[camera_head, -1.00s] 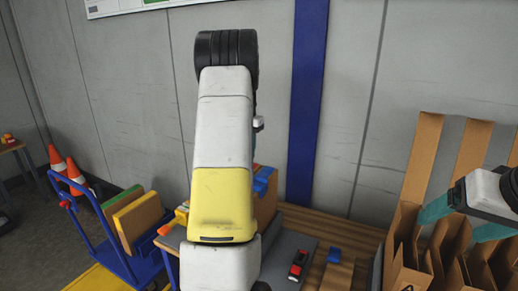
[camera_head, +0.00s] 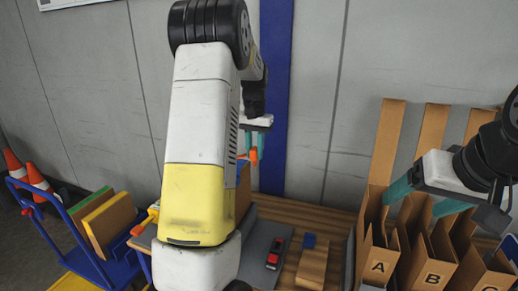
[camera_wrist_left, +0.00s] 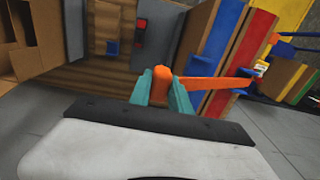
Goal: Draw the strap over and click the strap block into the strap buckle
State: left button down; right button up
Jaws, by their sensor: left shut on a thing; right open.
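My left gripper (camera_head: 252,148) is raised above the back of the bench, partly behind my own arm in the head view. In the left wrist view its teal fingers (camera_wrist_left: 162,92) are shut on the orange strap block (camera_wrist_left: 161,78). The orange strap (camera_wrist_left: 215,83) runs right from there across the stack with blue and red panels (camera_wrist_left: 245,48). A small blue piece (camera_wrist_left: 247,72) sits by the strap's right part; I cannot tell whether it is the strap buckle. My right gripper (camera_head: 421,199) is open and empty above the cardboard compartments.
Cardboard compartments marked A, B and C (camera_head: 379,267) stand at the right. A red-and-black item (camera_head: 275,252) lies on a grey mat; a wooden block (camera_head: 312,268) with a blue piece (camera_head: 309,241) is beside it. A blue cart (camera_head: 118,272) with panels stands left.

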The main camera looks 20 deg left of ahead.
pick_arm(q)
jog(key=d, duration=1)
jog(key=f, duration=3.7)
jog(key=shift+s+a, duration=0.2)
jog(key=shift+a, duration=0.1)
jog(key=shift+s, duration=0.1)
jog(key=shift+f, duration=0.55)
jog(key=c, duration=1.1)
grip_release()
